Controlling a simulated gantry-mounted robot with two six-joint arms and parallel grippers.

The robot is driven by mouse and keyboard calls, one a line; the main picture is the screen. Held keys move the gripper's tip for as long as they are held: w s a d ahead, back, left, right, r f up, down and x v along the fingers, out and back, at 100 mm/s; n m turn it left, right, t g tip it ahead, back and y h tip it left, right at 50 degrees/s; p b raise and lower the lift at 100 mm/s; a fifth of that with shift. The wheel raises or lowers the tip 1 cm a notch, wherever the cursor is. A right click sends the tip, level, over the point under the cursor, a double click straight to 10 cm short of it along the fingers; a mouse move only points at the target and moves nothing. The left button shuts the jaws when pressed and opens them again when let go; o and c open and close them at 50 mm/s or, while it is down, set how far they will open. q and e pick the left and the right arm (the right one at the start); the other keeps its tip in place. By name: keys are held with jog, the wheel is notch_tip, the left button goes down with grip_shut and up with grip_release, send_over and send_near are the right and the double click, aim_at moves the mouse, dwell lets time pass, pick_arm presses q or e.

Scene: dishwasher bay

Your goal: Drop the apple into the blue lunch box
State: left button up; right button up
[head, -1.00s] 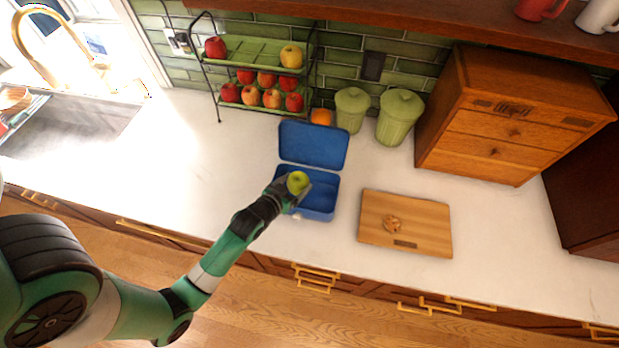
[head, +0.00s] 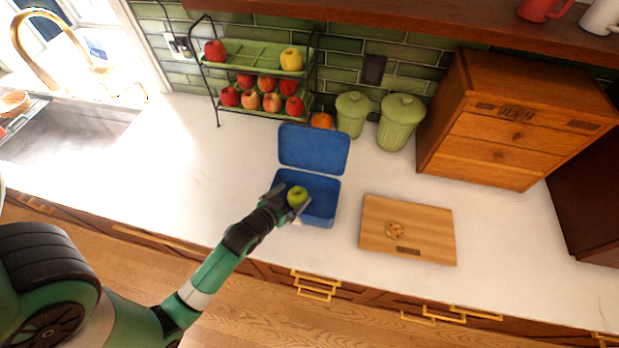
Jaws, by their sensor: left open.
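The blue lunch box (head: 325,208) stands open on the white counter, its lid (head: 313,149) tilted back toward the wall. A green apple (head: 297,196) shows within the outline of the box's base, near its front left part. My left gripper (head: 290,202) is open at the front left edge of the box, with its fingers spread around the near side of the apple. Whether the fingers still touch the apple cannot be told. My right gripper is not in view.
A two-tier fruit rack (head: 262,85) with red and yellow apples stands behind the box. An orange (head: 321,121) and green canisters (head: 399,122) are near the wall. A wooden board (head: 407,229) lies right of the box. The counter left of it is clear.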

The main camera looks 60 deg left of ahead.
pick_arm(q)
jog(key=v, duration=0.9)
jog(key=shift+p, duration=0.4)
jog(key=shift+s, duration=0.1)
